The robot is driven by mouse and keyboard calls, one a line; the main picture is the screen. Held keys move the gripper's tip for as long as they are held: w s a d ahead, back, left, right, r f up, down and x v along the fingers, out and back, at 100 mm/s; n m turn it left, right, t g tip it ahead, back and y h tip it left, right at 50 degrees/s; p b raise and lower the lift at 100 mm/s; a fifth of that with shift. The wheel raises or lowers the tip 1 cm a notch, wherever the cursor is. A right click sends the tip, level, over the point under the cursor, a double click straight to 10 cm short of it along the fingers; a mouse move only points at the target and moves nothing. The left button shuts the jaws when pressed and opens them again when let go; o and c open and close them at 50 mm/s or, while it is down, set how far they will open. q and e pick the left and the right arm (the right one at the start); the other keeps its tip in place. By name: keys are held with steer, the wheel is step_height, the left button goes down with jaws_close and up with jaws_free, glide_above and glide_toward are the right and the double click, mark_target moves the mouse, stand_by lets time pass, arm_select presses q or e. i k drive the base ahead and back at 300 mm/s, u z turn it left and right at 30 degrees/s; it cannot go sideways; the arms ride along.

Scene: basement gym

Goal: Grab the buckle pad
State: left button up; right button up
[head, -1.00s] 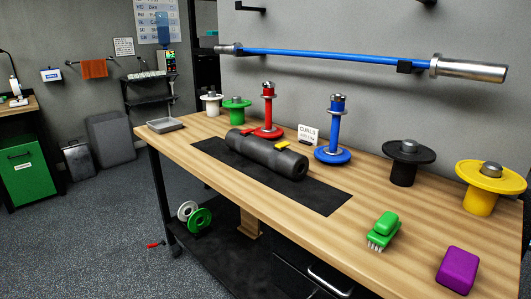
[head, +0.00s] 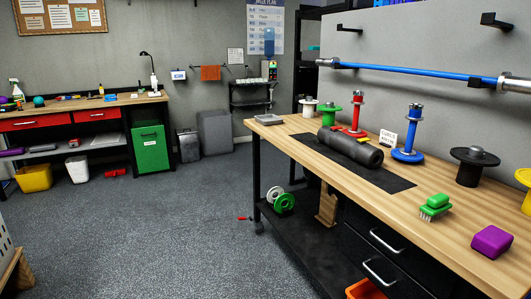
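A thick black cylindrical pad (head: 352,148), which looks like the buckle pad, lies on its side on a black mat (head: 398,181) on the wooden workbench (head: 440,230). Neither of my grippers is in the head view, so nothing is seen touching the pad.
Behind the pad stand a red post (head: 356,115) and a blue post (head: 411,140) on round bases. A green brush (head: 435,207) and a purple block (head: 492,242) lie near the bench's front edge. Open floor (head: 170,230) is on the left, before a second bench (head: 60,108).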

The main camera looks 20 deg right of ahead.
mark_target(367, 155)
steer(key=u, duration=1.85)
steer(key=i, duration=0.2)
steer(key=z, duration=1.3)
steer(key=i, duration=2.25)
steer(key=z, duration=1.95)
steer(key=i, duration=0.9)
steer(key=z, duration=0.9)
